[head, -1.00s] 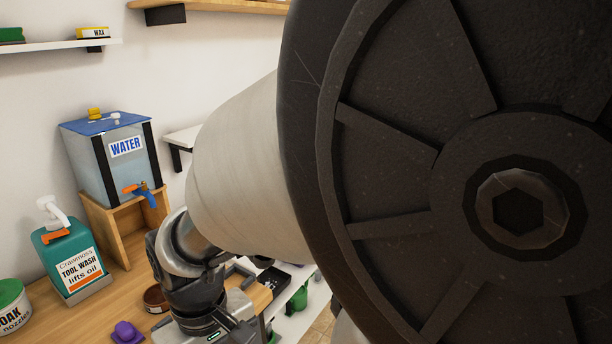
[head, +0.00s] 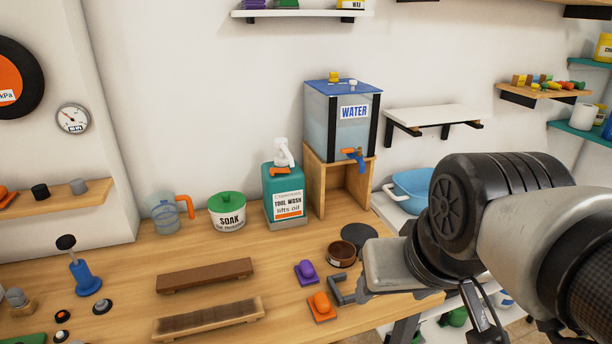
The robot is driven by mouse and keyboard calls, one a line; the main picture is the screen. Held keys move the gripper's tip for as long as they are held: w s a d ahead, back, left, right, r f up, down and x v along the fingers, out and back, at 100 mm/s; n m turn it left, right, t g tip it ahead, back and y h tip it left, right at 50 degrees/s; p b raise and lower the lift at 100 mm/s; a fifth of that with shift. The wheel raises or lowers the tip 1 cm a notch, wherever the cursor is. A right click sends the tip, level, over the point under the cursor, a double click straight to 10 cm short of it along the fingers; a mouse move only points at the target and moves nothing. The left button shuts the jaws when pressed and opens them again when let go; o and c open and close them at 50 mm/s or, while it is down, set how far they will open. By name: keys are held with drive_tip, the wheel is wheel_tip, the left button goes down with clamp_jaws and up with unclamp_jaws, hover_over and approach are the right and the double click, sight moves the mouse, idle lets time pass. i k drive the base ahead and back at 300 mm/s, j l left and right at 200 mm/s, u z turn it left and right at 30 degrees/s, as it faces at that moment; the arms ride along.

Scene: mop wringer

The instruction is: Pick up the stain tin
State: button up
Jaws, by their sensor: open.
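A small round brown tin (head: 342,255), open at the top, stands on the wooden bench below the water tank; it looks like the stain tin, though I cannot read a label on it. A dark round disc (head: 359,233), perhaps its lid, is just behind it. My gripper (head: 345,289) is open and empty. It is just in front of the tin in the picture, between it and the orange block; I cannot tell its exact height. My arm comes in from the right and hides the bench's right end.
A purple block (head: 306,272) and an orange block (head: 321,306) sit left of my gripper. A teal tool wash bottle (head: 285,193), a soak tub (head: 227,211) and the water tank (head: 341,118) on its wooden stand line the back. Two long wooden pieces lie on the bench's front left.

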sight(342, 254)
drive_tip(key=i+l+u, duration=0.15)
drive_tip(key=l+u, duration=0.3)
drive_tip(key=l, duration=0.2)
drive_tip(key=l+u, duration=0.4)
drive_tip(key=l, duration=0.25)
drive_tip(key=i, duration=0.05)
